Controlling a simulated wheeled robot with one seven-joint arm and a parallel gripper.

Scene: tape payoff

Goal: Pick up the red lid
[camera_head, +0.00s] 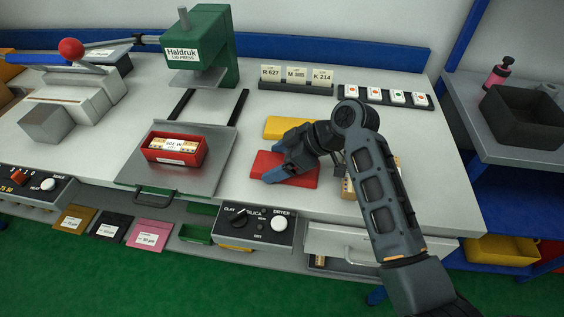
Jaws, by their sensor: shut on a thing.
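The red lid (302,179) lies on the light worktop, right of the metal press plate. My gripper (271,177) is over the left part of the lid, its blue fingertips low and closed on the lid near its left end. The lid seems to be at the worktop's level; I cannot tell whether it is raised. My gripper and wrist hide part of the lid's upper side.
A yellow lid (289,127) lies just behind. A wooden-coloured thing (347,187) is partly hidden behind my arm. Card holders (296,87) line the back.

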